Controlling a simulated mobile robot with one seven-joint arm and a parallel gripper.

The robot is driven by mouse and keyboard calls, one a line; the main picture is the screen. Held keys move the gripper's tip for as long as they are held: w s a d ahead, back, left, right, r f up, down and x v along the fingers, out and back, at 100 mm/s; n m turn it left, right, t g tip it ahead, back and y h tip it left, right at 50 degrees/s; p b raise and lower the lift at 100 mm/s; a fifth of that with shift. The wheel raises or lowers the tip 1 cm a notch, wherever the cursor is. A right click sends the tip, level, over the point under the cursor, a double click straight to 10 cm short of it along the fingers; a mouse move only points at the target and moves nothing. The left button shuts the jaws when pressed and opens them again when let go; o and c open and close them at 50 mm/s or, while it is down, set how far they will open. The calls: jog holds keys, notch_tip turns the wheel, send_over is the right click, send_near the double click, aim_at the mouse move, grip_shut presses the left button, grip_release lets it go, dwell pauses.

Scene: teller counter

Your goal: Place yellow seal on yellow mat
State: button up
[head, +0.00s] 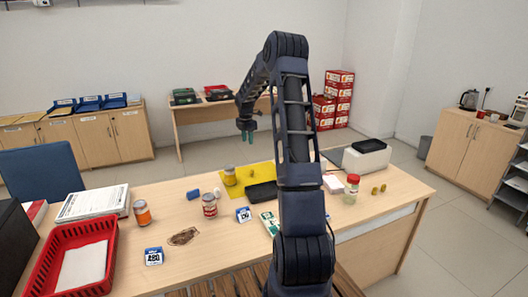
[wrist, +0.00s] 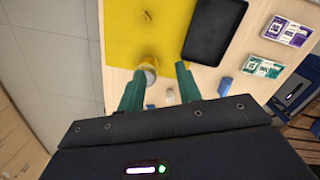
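The yellow mat (head: 262,168) lies on the counter, and fills the top of the wrist view (wrist: 125,40). A small yellowish piece, likely a seal (head: 250,172), stands on the mat; it also shows in the wrist view (wrist: 147,17). Two more small yellow pieces (head: 375,189) stand on the counter at the right, off the mat. My gripper (head: 247,136) is above the mat, clear of everything. Its green fingers are apart with nothing held between them in the wrist view (wrist: 160,85).
A yellow jar (head: 229,176) stands on the mat's left part. A black tray (head: 262,192) overlaps the mat's near side. A red-lidded jar (head: 351,190), a brown-labelled jar (head: 209,206), an orange jar (head: 142,212) and a red basket (head: 42,265) stand around the counter.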

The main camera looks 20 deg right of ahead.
jog(key=s+a+r+m+t, duration=0.1)
jog(key=s+a+r+m, duration=0.25)
jog(key=s+r, duration=0.4)
jog(key=s+a+r+m, duration=0.2)
jog(key=s+r+m, duration=0.3)
jog(key=s, duration=0.4)
jog(key=s+a+r+m+t, duration=0.1)
jog(key=s+a+r+m, duration=0.2)
jog(key=s+r, duration=0.55)
jog(key=s+a+f+m+t, duration=0.1)
jog(key=s+m, duration=0.4)
jog(key=s, duration=0.8)
jog(key=s+a+m+t, duration=0.1)
jog(key=s+m, duration=0.5)
jog(key=s, duration=0.8)
jog(key=shift+a+f+y, duration=0.3)
jog(key=shift+a+f, duration=0.1)
jog(key=shift+a, duration=0.35)
